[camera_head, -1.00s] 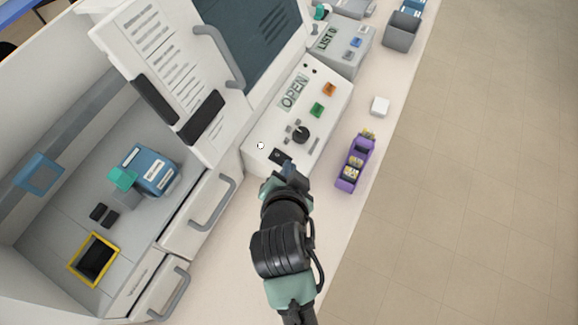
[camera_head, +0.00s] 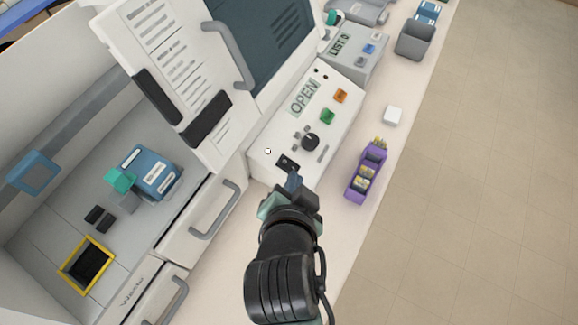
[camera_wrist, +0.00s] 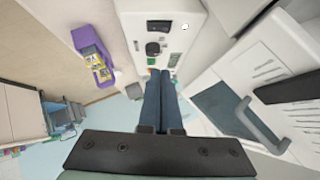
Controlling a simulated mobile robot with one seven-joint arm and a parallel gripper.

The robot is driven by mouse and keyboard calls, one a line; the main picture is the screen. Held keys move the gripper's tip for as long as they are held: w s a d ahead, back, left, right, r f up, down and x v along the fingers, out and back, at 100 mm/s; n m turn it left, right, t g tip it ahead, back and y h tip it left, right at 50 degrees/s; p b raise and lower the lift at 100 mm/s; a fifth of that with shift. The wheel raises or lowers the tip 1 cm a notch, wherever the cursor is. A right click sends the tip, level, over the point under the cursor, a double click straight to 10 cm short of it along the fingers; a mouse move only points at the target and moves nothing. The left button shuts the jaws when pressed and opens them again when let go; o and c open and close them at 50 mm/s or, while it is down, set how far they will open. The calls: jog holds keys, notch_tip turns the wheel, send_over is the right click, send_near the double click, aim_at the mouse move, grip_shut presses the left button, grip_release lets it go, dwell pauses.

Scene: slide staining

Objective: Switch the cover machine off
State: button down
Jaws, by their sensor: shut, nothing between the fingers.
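The cover machine's white control panel (camera_head: 270,142) shows a display reading OPEN (camera_head: 303,97), an orange button (camera_head: 340,96), a green button (camera_head: 327,116) and a black knob (camera_head: 310,142). A black rocker switch (camera_head: 286,162) sits at the panel's near end; it also shows in the wrist view (camera_wrist: 159,27). Which way the rocker is tipped is too small to tell. My gripper (camera_head: 293,176) is shut and empty, its fingertips just on the near side of the switch in the head view. In the wrist view the closed fingers (camera_wrist: 160,75) point towards the panel. I cannot tell whether they touch it.
A purple rack (camera_head: 367,172) with small bottles and a white block (camera_head: 393,115) stand to the right of the panel. A grey device with a LIST display (camera_head: 340,46) is behind. The machine's raised lid (camera_head: 165,60) rises on the left, above drawer handles (camera_head: 215,212).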

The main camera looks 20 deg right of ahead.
jog(key=w, duration=0.1)
jog(key=p, duration=0.2)
send_over(291, 161)
jog(key=s, duration=0.3)
jog(key=f, duration=0.6)
jog(key=shift+s+a, duration=0.1)
jog(key=shift+a, duration=0.15)
jog(key=shift+w+a+f, duration=0.15)
jog(key=shift+w+f, duration=0.1)
jog(key=shift+f, duration=0.3)
jog(key=shift+w+a+f, duration=0.15)
jog(key=shift+w+f, duration=0.05)
jog(key=shift+f, duration=0.3)
jog(key=shift+w+a+f+p, duration=0.15)
jog(key=shift+f, duration=0.25)
jog(key=shift+w+a+f+p, duration=0.1)
jog(key=shift+w+f+p, duration=0.05)
jog(key=shift+f, duration=0.25)
